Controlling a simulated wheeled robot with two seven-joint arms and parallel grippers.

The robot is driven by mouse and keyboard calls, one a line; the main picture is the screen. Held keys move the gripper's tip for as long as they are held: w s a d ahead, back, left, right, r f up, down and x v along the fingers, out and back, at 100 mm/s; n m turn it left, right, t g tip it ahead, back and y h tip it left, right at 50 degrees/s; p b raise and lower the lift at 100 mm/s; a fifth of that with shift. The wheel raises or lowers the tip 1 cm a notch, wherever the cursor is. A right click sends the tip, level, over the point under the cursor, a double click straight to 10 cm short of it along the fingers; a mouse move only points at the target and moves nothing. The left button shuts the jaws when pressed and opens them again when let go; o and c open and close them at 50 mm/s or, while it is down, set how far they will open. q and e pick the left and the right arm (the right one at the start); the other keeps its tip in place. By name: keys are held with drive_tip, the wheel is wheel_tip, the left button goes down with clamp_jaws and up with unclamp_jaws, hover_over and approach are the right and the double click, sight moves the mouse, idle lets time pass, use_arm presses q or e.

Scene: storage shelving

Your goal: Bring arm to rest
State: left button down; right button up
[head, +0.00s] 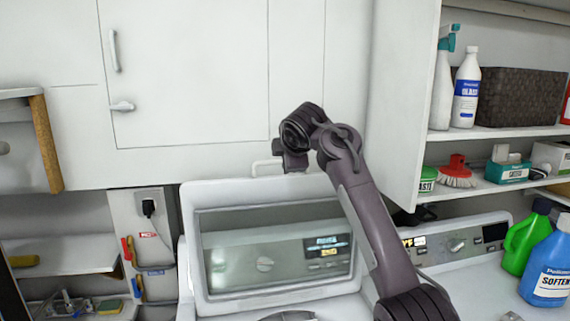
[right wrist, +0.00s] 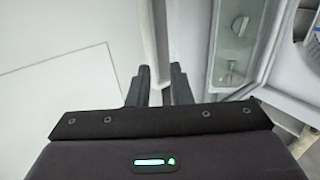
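My right arm (head: 365,210) comes in from the lower right of the head view and is raised and bent in front of the white cabinet (head: 200,70). Its gripper (head: 290,160) points away and is mostly hidden behind the wrist. In the right wrist view, the two dark fingers of the right gripper (right wrist: 159,88) stand apart with nothing visibly held. A pale edge shows beyond the gap between them. My left gripper is not in view.
A washer with a raised glass lid (head: 275,245) stands below the arm. An open shelf at right holds a spray bottle (head: 443,80), a white bottle (head: 466,90) and a dark basket (head: 520,97). Green (head: 522,240) and blue (head: 550,265) jugs stand at lower right.

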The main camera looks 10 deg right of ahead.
drive_tip(key=s+d+f+m+g, duration=0.15)
drive_tip(key=s+f+m, duration=0.4)
drive_tip(key=f, duration=0.95)
drive_tip(key=s+d+f+m+g, duration=0.1)
drive_tip(key=s+f+m+g, duration=0.1)
drive_tip(key=s+f, duration=0.95)
drive_tip(key=s+d+f+m+g, duration=0.15)
drive_tip(key=s+f+m, duration=0.25)
drive_tip(key=s+f, duration=0.9)
drive_tip(key=s+d+f+m+g, duration=0.1)
drive_tip(key=s+m+g, duration=0.3)
drive_tip(key=s, duration=1.2)
wheel_tip(320, 180, down, 35)
drive_tip(key=s+b, duration=0.2)
drive_tip(key=b, duration=0.3)
drive_tip(key=s+d+f+b, duration=0.2)
drive_tip(key=s+f, duration=0.8)
drive_tip(key=f, duration=0.1)
drive_tip(key=s+d+f+g+b, duration=0.1)
drive_tip(key=s+d+f+b, duration=0.1)
drive_tip(key=s+f, duration=0.8)
wheel_tip(320, 180, down, 2)
drive_tip(key=shift+b, duration=0.3)
